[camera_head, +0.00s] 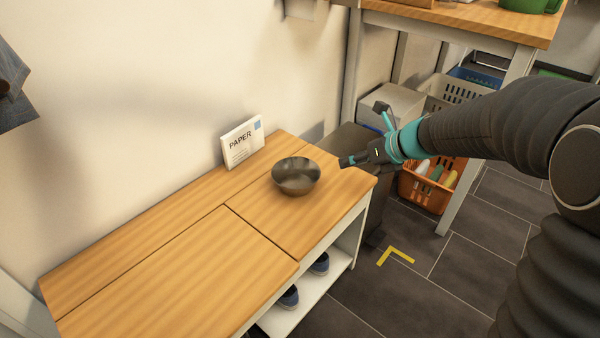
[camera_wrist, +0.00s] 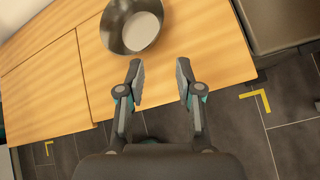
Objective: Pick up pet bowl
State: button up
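The pet bowl (camera_head: 296,177) is a round, dark metal bowl standing upright on the wooden bench top. In the wrist view the bowl (camera_wrist: 132,27) lies at the top, a little left of centre, beyond my fingertips, and its upper edge is cut off. My gripper (camera_head: 345,161) is just to the right of the bowl in the head view, at the bench's right end. In the wrist view my gripper (camera_wrist: 160,78) has its two fingers apart with nothing between them but bench top. It does not touch the bowl.
A white packet marked PAPER (camera_head: 242,142) stands behind the bowl against the wall. The wooden bench (camera_head: 180,281) is clear to the left, with shoes (camera_head: 288,298) on its shelf. An orange basket (camera_head: 428,190) and a taller table (camera_head: 470,22) stand to the right.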

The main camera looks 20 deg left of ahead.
aim_at(318, 167)
jog(key=shift+m, duration=0.8)
jog(key=x, duration=0.6)
jog(key=w+b+x, duration=0.1)
jog(key=x, duration=0.2)
jog(key=shift+a, duration=0.15)
jog(key=shift+r+b+x, duration=0.2)
jog(key=shift+b+x, duration=0.1)
jog(key=shift+x, duration=2.7)
jog(key=shift+a, duration=0.2)
grip_shut()
